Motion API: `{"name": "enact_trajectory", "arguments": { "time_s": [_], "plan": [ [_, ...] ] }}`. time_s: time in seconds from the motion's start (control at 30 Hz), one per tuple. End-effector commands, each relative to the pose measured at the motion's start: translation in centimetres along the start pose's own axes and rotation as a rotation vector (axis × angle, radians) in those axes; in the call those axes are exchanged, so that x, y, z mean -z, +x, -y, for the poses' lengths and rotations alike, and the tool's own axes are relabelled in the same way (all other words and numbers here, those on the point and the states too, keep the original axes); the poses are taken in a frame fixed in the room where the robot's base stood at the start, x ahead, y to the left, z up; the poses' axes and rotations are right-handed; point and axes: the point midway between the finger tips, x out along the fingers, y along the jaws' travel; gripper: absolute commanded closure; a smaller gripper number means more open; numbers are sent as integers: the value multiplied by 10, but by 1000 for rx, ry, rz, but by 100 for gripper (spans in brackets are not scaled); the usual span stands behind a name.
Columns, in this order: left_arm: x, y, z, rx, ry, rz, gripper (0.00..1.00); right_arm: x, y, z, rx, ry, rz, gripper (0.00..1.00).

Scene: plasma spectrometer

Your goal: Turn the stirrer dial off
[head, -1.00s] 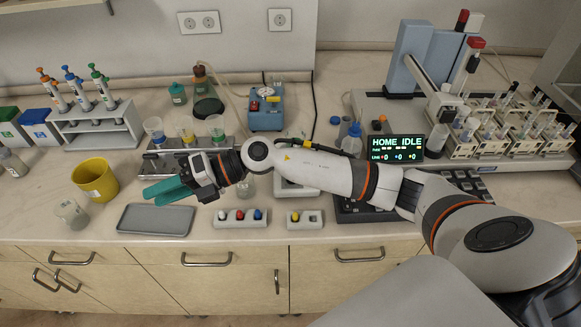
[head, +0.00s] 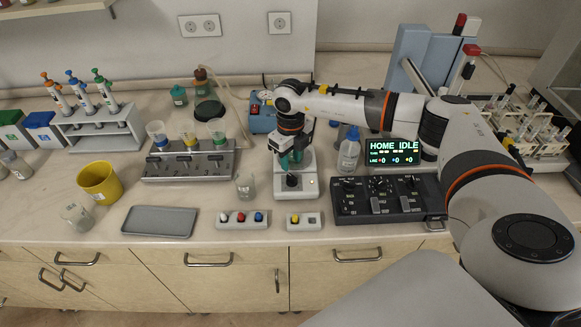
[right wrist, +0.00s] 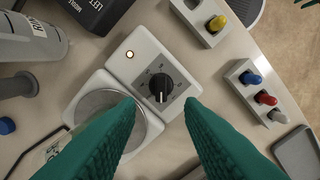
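The white stirrer (head: 308,188) stands on the bench in the middle of the head view. Its black dial (head: 292,181) is on the front of the body. My right gripper (head: 291,162) points down over the stirrer. Its green fingers (right wrist: 161,103) are open and empty, spread to either side of the dial in the picture, apparently above it. My left gripper is not in view.
A control box (head: 388,199) and a wash bottle (head: 348,152) stand right of the stirrer. A beaker (head: 245,186) is to its left. Button blocks (head: 305,222) and a grey tray (head: 160,221) lie near the front edge. A tube rack (head: 190,164) stands further left.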

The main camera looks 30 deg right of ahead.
Motion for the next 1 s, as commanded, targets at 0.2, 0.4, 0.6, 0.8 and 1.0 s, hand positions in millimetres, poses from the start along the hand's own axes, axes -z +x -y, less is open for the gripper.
{"name": "enact_trajectory", "arguments": {
  "time_s": [0.2, 0.4, 0.6, 0.8, 1.0],
  "plan": [
    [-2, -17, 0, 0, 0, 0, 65, 0, 36, 1, 2, -1, 1, 65],
    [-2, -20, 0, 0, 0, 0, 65, 0, 54, 1, 3, -2, 0, 65],
    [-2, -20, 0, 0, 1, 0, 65, 0, 58, 1, 2, -2, -2, 65],
    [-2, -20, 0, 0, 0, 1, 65, 0, 57, 1, 3, -2, -2, 80],
    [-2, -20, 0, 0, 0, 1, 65, 0, 57, 1, 3, -2, -2, 100]
  ]
}}
